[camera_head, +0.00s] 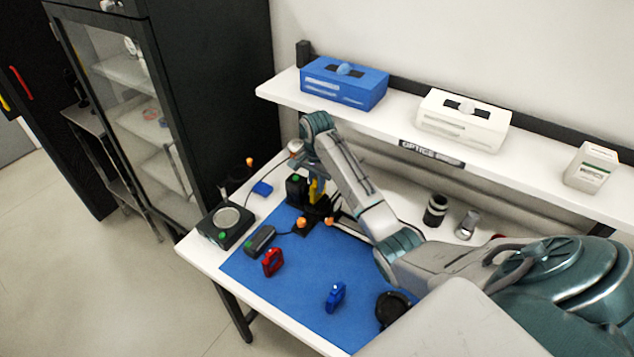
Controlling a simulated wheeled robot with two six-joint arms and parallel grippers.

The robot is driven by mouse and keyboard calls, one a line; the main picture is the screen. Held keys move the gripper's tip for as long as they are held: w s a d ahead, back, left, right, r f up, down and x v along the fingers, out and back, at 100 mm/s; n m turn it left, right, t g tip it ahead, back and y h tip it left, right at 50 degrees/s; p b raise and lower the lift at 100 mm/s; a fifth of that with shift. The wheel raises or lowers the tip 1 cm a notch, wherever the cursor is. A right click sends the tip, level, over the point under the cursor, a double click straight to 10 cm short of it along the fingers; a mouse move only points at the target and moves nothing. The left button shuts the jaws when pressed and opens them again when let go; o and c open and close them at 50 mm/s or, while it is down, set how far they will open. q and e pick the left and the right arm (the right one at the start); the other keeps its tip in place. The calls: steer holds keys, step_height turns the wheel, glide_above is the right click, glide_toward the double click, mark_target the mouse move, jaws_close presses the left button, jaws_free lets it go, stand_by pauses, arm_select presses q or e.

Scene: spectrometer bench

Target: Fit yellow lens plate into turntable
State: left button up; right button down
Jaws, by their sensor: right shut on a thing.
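The yellow lens plate (317,188) shows as a small upright yellow strip at the back of the blue mat. My right gripper (314,177) reaches in from the right and is shut on the plate from above. Just below it is a dark apparatus (318,212) with orange knobs, which looks like the turntable assembly. The plate's lower end is at or just above this apparatus; I cannot tell whether it is seated. My wrist and forearm hide part of the area. My left gripper is not in view.
A red plate-like piece (272,262) and a blue one (335,297) stand on the blue mat (300,280). A black device with a round silver top (228,222) is at the left. A shelf holds a blue box (344,84) and a white box (462,120).

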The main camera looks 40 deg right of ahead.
steer(key=shift+f, duration=0.25)
steer(key=shift+f, duration=0.9)
steer(key=c, duration=1.3)
jaws_free()
